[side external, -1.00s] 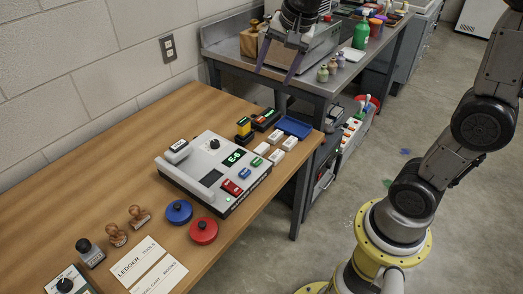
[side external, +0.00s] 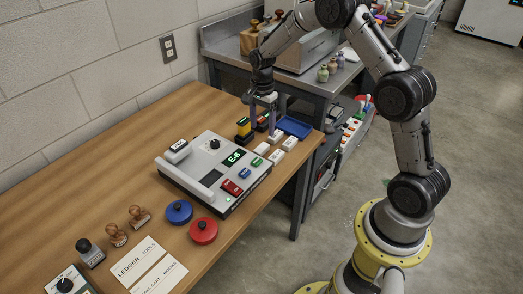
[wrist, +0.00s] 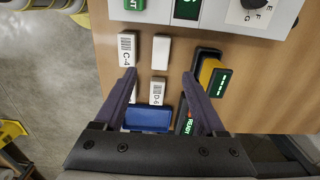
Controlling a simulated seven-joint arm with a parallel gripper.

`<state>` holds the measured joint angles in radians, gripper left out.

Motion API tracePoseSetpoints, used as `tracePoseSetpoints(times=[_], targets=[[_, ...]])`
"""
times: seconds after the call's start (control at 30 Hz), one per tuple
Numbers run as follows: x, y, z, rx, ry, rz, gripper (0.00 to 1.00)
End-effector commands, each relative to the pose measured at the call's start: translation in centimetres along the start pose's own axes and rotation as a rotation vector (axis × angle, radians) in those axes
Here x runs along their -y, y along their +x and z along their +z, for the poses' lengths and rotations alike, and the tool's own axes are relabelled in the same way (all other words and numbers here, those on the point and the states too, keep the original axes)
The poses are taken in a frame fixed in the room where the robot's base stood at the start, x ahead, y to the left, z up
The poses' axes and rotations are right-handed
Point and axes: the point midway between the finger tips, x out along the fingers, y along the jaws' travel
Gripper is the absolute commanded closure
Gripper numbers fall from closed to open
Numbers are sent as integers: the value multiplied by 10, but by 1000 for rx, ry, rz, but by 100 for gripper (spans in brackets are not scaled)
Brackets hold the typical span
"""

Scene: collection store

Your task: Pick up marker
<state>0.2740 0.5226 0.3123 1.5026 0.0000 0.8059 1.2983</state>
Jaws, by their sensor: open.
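No pen-like marker can be made out, and I cannot tell whether one of the small white blocks is the marker. In the wrist view, a white block labelled D-6 (wrist: 157,97) lies between my fingers. A plain white block (wrist: 161,52) lies beyond the fingertips, and a white block labelled C-4 (wrist: 127,50) is beside the left fingertip. White blocks (side external: 289,143) also show in the side view at the wooden table's right edge. My gripper (side external: 263,124) is open and empty, pointing down over this group; it also shows in the wrist view (wrist: 159,76).
A blue tray (side external: 296,126) lies behind the blocks. A yellow-and-black device (side external: 243,127) and a black device with a red lit label (wrist: 186,122) stand close to the fingers. A grey control console (side external: 208,181) is in front.

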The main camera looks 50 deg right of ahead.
Motion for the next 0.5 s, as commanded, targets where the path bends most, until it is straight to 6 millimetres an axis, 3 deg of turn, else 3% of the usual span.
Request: tracePoseSetpoints(times=[0.1, 0.5], targets=[[0, 20, 0, 1, -1, 2, 28], [0, 57, 3, 1, -2, 2, 28]])
